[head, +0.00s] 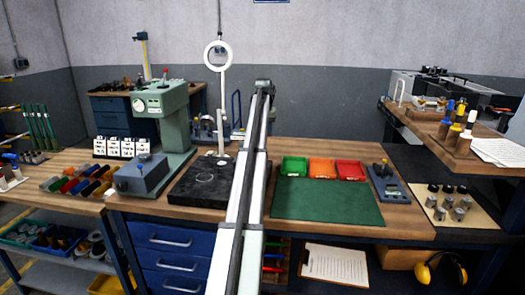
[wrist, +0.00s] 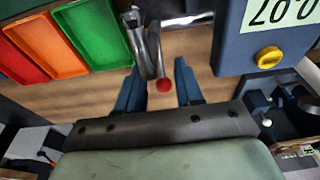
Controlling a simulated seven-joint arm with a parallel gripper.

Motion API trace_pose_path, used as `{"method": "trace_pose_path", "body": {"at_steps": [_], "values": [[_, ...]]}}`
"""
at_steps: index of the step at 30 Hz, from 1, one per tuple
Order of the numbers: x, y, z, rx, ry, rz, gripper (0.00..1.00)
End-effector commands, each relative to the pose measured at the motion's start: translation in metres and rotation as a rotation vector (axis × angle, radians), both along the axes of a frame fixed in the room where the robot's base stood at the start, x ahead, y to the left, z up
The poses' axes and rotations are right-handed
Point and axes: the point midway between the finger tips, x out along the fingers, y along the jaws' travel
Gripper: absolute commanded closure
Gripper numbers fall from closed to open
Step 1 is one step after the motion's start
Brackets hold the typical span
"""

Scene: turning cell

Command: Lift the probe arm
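In the wrist view a curved silver arm with a red ball at its end, apparently the probe arm (wrist: 153,45), reaches down from the top edge. The red ball (wrist: 164,85) lies between the two blue fingers of my gripper (wrist: 157,68), with a visible gap on each side. My gripper is open and holds nothing. Whether the ball is level with the fingertips cannot be told. In the head view my gripper and the probe arm are hidden behind my own arm.
A blue device with a numeric display and yellow button (wrist: 268,57) stands close right of the fingers. Green (wrist: 92,35), orange (wrist: 47,45) and red trays lie left. In the head view a black plate (head: 195,195) is left of my arm and a green mat (head: 325,205) right.

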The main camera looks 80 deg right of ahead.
Motion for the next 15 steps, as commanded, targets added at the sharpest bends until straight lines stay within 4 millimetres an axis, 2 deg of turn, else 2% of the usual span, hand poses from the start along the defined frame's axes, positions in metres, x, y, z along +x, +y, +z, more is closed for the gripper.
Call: {"method": "trace_pose_path", "body": {"at_steps": [15], "values": [[0.0, -0.001, 0.033, -0.001, 0.0, 0.0, 0.64]]}}
